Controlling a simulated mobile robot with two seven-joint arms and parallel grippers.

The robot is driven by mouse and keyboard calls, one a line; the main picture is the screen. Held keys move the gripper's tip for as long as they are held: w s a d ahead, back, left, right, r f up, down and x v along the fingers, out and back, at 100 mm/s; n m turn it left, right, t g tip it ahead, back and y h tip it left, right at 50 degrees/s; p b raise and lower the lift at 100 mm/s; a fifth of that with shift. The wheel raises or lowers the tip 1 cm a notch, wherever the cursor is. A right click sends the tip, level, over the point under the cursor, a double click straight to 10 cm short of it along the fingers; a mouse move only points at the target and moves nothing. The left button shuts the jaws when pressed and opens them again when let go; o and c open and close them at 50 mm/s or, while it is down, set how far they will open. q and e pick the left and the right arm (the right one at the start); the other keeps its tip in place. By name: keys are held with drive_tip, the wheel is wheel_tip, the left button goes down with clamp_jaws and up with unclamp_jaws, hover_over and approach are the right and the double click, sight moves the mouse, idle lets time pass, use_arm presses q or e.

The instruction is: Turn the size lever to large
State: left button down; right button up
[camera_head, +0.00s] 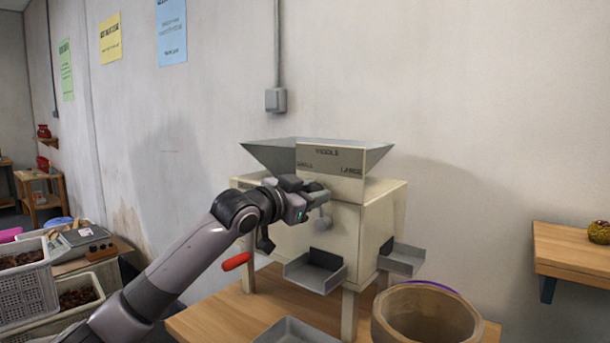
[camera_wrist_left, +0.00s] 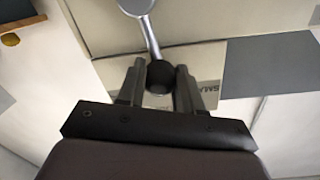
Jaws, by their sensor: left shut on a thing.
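The size lever has a grey round pivot (camera_head: 322,224) on the front of the cream grading machine (camera_head: 335,235). A plate (camera_head: 330,160) above it reads SMALL at its left and LARGE at its right. My left gripper (camera_head: 317,192) reaches in from the left and covers the lever's upper end in the head view. In the left wrist view, its two fingers (camera_wrist_left: 160,72) are shut around the lever's black knob (camera_wrist_left: 159,78), with the silver arm (camera_wrist_left: 150,38) running up to the pivot. The knob is near the SMALL lettering. My right gripper is not in view.
A grey metal hopper (camera_head: 265,152) tops the machine. Grey chutes (camera_head: 314,272) and (camera_head: 402,259) stick out below. A round wooden tub (camera_head: 427,312) stands at the table's right. A red handle (camera_head: 236,261) is near my left arm. Crates of chestnuts (camera_head: 28,295) stand at the left.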

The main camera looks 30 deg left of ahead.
use_arm(q)
drive_tip(key=d+m+p, duration=0.2)
drive_tip(key=p, duration=0.1)
drive_tip(key=shift+r+m, duration=0.2)
drive_tip(key=shift+m, duration=0.2)
drive_tip(key=shift+s+d+f+m+p, duration=0.1)
drive_tip(key=shift+d+f+m+p, duration=0.1)
drive_tip(key=shift+d+m+p, duration=0.55)
drive_tip(key=m+p, duration=0.1)
drive_tip(key=d+f+m+p, duration=0.1)
drive_tip(key=shift+m+y+p, duration=0.25)
drive_tip(key=shift+y+p, duration=0.05)
drive_tip(key=shift+s+d+f+m+p, duration=0.1)
drive_tip(key=shift+d+f+m+p, duration=0.1)
drive_tip(key=shift+d+m+p, duration=0.25)
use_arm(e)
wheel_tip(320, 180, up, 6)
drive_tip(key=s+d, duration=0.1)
use_arm(q)
drive_tip(key=shift+a+f, duration=0.1)
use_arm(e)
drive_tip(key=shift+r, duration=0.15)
use_arm(q)
drive_tip(key=c, duration=0.8)
unclamp_jaws()
drive_tip(key=shift+o, duration=0.2)
drive_tip(key=shift+s, duration=0.1)
